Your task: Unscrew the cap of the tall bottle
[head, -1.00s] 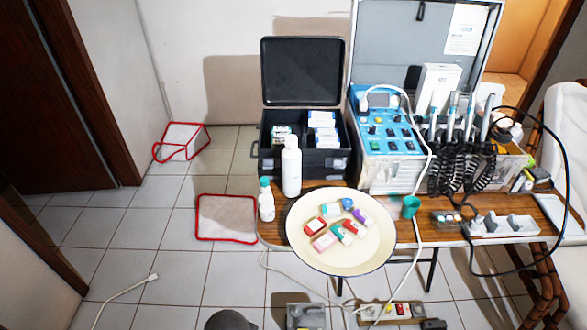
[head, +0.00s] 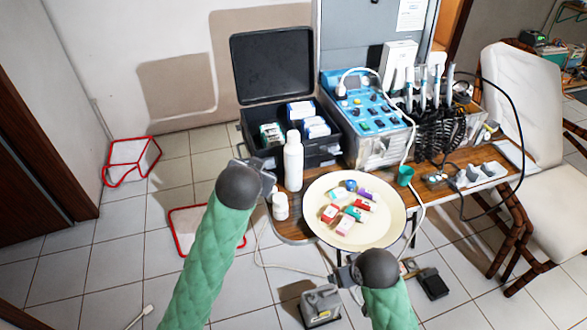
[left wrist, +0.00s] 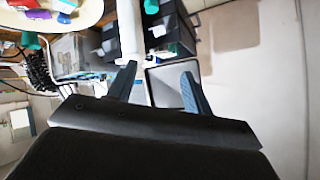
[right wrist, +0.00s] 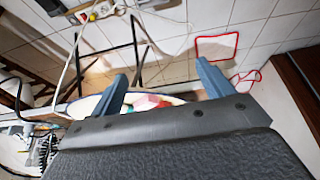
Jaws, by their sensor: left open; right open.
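The tall white bottle (head: 293,165) stands upright on the table's left part, in front of the black case. It shows in the left wrist view (left wrist: 128,30), near the tip of the left-hand finger. My left gripper (head: 268,178) is open and empty, just left of the tall bottle and apart from it as far as I can tell. A shorter white bottle (head: 280,208) stands below it in the head view, its top hidden by my left gripper. My right gripper (head: 343,278) is open and empty, in front of the round plate; its fingers (right wrist: 160,82) show in the right wrist view.
The round cream plate (head: 385,232) holds several small coloured boxes. The open black case (head: 262,148) stands behind the tall bottle, with a blue dental unit (head: 370,110) to its right. A green cup (head: 405,175) stands right of the plate. A grey pedal (head: 320,308) lies on the floor.

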